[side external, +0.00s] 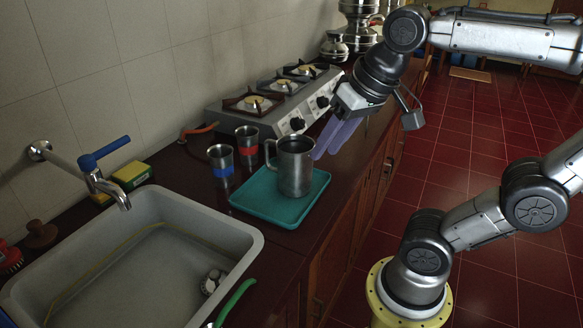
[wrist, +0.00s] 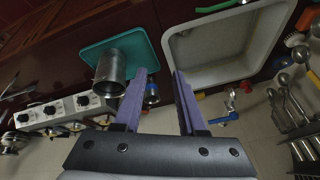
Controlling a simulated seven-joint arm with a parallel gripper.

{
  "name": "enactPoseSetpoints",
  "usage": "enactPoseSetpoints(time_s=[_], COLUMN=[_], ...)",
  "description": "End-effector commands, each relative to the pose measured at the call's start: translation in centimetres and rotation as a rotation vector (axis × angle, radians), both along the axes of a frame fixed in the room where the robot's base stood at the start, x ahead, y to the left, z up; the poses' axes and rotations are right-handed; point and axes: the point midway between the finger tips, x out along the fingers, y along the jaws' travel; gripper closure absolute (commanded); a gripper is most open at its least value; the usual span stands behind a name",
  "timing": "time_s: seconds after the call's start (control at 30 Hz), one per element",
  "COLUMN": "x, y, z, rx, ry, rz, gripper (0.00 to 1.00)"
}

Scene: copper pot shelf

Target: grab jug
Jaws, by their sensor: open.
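The steel jug (side external: 296,172) stands upright on a teal tray (side external: 262,215) on the counter, its handle on the left in the side view. My gripper (side external: 328,148) has purple fingers, open and empty, beside the jug's upper right side. In the wrist view the jug (wrist: 109,74) is left of the left finger, outside the gap of my gripper (wrist: 163,72). The handle is not clear there. I cannot tell whether a finger touches the jug.
A blue-banded cup (side external: 222,165) and a red-banded cup (side external: 247,146) stand behind the jug. The sink (side external: 235,262) is in front of the tray at left. The stove (side external: 275,112) is beyond. Open floor (side external: 480,150) lies to the right.

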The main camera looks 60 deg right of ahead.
Motion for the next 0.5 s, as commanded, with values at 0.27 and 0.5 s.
enactPoseSetpoints(time_s=[0.27,0.5], x=[9.5,17.5], y=[-3.9,-9.9], z=[3.8,2.1], rx=[0.111,0.169], ry=[0.132,0.252], rz=[-0.372,-0.643], gripper=[0.60,0.60])
